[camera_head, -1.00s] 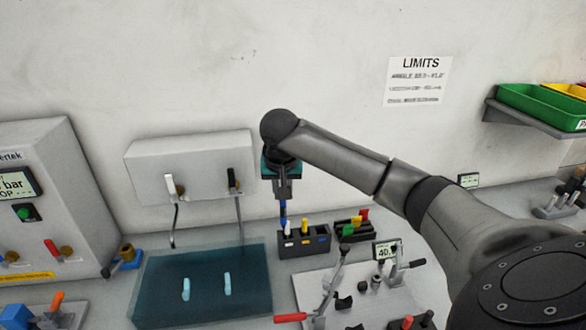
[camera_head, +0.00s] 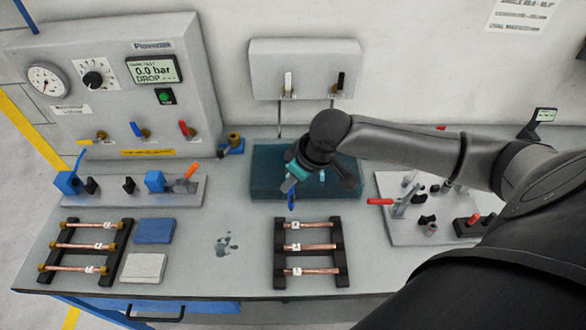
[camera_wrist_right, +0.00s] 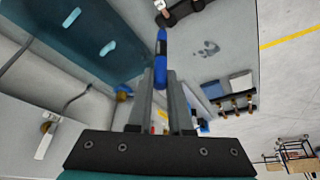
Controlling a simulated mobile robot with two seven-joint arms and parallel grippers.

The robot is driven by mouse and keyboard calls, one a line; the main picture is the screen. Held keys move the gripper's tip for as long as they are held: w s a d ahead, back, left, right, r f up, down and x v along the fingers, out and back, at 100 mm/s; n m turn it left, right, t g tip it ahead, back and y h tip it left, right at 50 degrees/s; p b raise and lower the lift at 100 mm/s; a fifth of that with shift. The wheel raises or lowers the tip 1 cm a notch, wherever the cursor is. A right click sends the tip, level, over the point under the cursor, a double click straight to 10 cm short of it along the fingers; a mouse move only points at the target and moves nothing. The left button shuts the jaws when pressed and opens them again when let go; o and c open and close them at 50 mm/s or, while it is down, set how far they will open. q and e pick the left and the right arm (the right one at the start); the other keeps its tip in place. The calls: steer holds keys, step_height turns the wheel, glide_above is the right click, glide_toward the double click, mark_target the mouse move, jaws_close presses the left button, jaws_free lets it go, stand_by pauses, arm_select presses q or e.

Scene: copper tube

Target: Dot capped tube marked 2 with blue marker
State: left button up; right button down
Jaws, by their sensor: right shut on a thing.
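My right gripper (camera_head: 290,186) is shut on the blue marker (camera_head: 291,201), which points down above the bench, at the front of the dark teal tank. In the right wrist view the marker (camera_wrist_right: 160,55) sticks out from between the fingers. At the left front, a black rack (camera_head: 56,278) holds three copper tubes with brass ends, each with a small white label: back (camera_head: 80,225), middle (camera_head: 73,246) and front (camera_head: 66,268). The label numbers are too small to read. My left gripper is not in view.
A second black rack (camera_head: 280,262) holds three labelled copper tubes without brass ends. Blue (camera_head: 154,231) and pale (camera_head: 144,267) pads lie beside the left rack. The teal tank (camera_head: 268,158) and a clamp plate (camera_head: 388,192) stand behind. Bench with a dark stain is free between the racks.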

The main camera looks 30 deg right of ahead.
mark_target(292, 206)
steer(key=shift+d, duration=0.2)
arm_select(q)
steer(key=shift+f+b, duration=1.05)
arm_select(e)
steer(key=shift+f, duration=3.5)
